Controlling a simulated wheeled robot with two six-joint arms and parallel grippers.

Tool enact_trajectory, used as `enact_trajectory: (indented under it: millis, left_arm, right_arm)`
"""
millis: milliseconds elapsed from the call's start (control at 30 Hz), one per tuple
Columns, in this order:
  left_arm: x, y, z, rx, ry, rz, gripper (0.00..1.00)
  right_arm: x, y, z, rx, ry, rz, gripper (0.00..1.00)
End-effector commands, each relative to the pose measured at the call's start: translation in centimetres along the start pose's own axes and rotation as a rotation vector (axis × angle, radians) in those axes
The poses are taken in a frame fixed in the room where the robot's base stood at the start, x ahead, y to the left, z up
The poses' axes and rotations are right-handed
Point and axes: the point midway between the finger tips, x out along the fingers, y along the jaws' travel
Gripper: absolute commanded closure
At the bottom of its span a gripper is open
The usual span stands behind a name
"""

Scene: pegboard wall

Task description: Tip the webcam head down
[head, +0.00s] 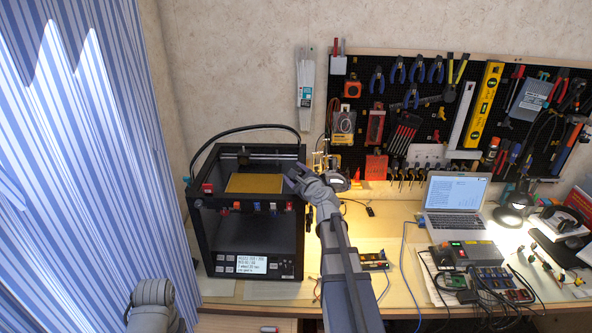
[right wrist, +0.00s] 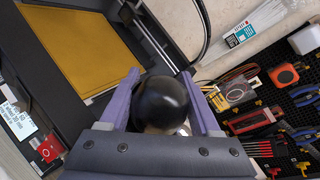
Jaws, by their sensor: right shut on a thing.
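The webcam head is a round, glossy black ball (right wrist: 165,103) in the right wrist view. It sits between the two purple fingers of my right gripper (right wrist: 161,78), which is shut on it. The lower part of the ball is hidden by the gripper body.
The black 3D printer (head: 213,238) with its tan plate (head: 255,183) stands close to the left of my right gripper. A tool-covered pegboard (head: 434,118) is behind to the right. A laptop (head: 456,194), a lamp (head: 512,212) and cabled boxes fill the right of the desk.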

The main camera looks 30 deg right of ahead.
Motion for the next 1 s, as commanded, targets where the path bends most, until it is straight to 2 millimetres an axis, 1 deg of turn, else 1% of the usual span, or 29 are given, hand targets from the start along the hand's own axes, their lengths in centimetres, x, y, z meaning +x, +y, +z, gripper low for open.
enact_trajectory:
  millis: [300,733,767,1000]
  left_arm:
    - [-0.56,-0.05,0.03,-0.001,0.0,0.0,0.5]
    - [-0.57,-0.05,0.03,-0.001,0.0,0.0,0.5]
    - [-0.57,-0.05,0.03,-0.001,0.0,0.0,0.5]
    - [-0.57,-0.05,0.03,-0.001,0.0,0.0,0.5]
  right_arm:
    - [0.08,0.34,-0.06,-0.08,0.04,0.012,0.92]
    - [0.09,0.4,-0.11,-0.088,0.044,0.014,0.92]
    - [0.09,0.4,-0.11,-0.088,0.044,0.014,0.35]
    - [0.11,0.36,-0.11,-0.088,0.044,0.012,0.08]
